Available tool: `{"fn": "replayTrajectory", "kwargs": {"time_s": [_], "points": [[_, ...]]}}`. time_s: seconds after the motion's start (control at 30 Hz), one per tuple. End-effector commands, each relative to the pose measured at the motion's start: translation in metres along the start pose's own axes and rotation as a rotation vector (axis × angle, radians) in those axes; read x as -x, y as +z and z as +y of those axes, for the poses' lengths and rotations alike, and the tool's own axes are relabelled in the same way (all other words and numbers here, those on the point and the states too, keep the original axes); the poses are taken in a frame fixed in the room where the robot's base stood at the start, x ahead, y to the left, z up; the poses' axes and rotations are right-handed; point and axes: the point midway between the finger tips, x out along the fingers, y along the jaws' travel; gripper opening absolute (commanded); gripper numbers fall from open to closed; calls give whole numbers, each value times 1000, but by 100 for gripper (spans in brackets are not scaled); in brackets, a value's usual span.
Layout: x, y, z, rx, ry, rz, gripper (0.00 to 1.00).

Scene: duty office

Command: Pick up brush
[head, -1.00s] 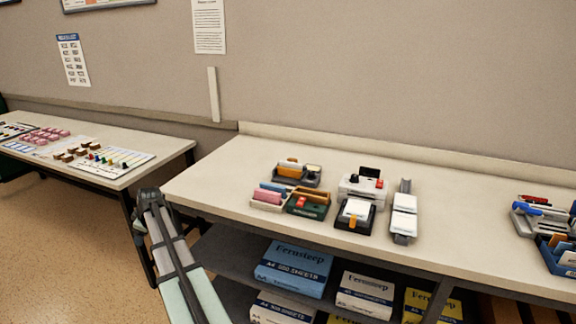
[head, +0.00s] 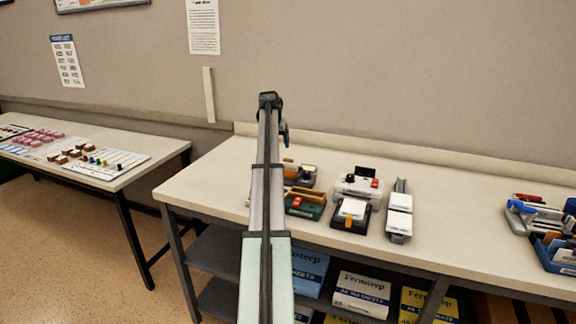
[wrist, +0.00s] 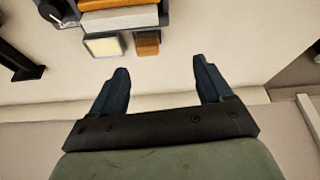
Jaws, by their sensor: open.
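My gripper (head: 285,133) hangs over the back part of the worktable, near the wall, mostly behind my own arm. In the wrist view its two dark fingers (wrist: 160,68) are apart with only bare tabletop between them. I cannot tell for sure which thing is the brush. Just beyond the fingertips in the wrist view are a small brown block (wrist: 147,43) and a framed cream pad (wrist: 103,47), beside a holder with an orange block (wrist: 115,4). In the head view this desk group (head: 303,171) is partly hidden by my arm.
A green box (head: 305,207), a white device (head: 358,187), a dark note holder (head: 350,215) and a long white-topped item (head: 399,215) stand close by. A blue tray (head: 555,255) is at far right. The table (head: 460,228) is clear between.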

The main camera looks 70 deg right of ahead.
Motion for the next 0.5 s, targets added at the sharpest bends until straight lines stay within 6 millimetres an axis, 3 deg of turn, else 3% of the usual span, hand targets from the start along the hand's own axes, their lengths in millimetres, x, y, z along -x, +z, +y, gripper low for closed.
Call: {"fn": "replayTrajectory", "kwargs": {"time_s": [0.03,0.17,0.33,0.5], "points": [[2,-11,13,-43,15,-1,79],[3,-19,30,-104,34,-5,79],[-8,-19,33,-115,38,-6,79],[-31,-19,33,-113,37,-6,79]]}}
